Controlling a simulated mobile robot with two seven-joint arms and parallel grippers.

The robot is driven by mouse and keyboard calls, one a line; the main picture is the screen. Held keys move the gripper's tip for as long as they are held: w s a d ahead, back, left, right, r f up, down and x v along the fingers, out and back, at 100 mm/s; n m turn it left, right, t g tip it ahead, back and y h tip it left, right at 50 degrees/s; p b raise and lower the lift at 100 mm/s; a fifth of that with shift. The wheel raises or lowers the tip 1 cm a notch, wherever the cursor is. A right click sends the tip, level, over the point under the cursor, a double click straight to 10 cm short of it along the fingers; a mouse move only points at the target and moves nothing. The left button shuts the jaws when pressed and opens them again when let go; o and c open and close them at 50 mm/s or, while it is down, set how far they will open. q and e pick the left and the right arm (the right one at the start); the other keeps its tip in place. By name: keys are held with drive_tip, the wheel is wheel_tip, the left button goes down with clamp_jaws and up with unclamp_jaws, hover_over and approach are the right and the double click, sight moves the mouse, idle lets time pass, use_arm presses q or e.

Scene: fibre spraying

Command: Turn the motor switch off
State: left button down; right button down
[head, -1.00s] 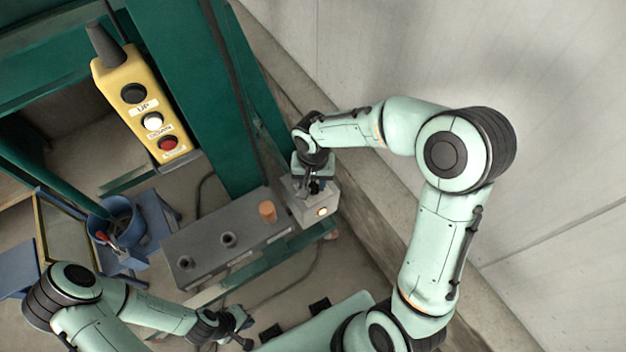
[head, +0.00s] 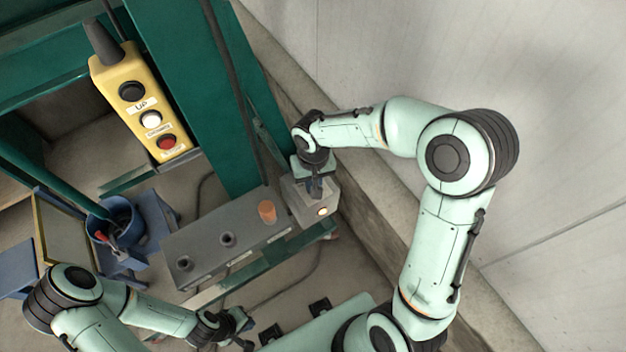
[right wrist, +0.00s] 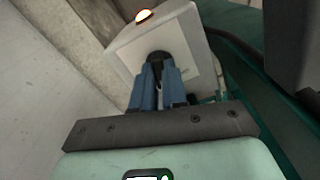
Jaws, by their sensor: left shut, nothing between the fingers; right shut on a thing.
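The motor switch is a black knob (right wrist: 158,58) on the front of a small pale grey box (head: 307,207). An indicator lamp on the box glows orange-white in the head view (head: 322,211) and in the right wrist view (right wrist: 144,15). My right gripper (head: 315,187) is at the box; in the right wrist view its blue fingers (right wrist: 158,80) are shut on the knob. The knob's exact angle is mostly hidden by the fingers. My left gripper (head: 244,330) is shut and empty, low in the head view and away from the box.
A grey panel (head: 205,240) with two dark knobs and an orange knob (head: 267,211) adjoins the box. A yellow pendant (head: 138,105) with black, white and red buttons hangs at upper left. A green column (head: 200,110) stands behind; a pale wall (head: 420,50) is at right.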

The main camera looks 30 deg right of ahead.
drive_tip(key=n, duration=0.4)
drive_tip(key=shift+n, duration=0.4)
use_arm(q)
drive_tip(key=shift+r, duration=0.1)
use_arm(e)
drive_tip(key=n, duration=0.5)
drive_tip(key=shift+n, duration=0.3)
use_arm(q)
drive_tip(key=shift+w, duration=0.1)
use_arm(e)
drive_tip(key=shift+w, duration=0.1)
drive_tip(key=c, duration=1.2)
unclamp_jaws()
drive_tip(key=shift+o, duration=0.2)
drive_tip(key=shift+r, duration=0.1)
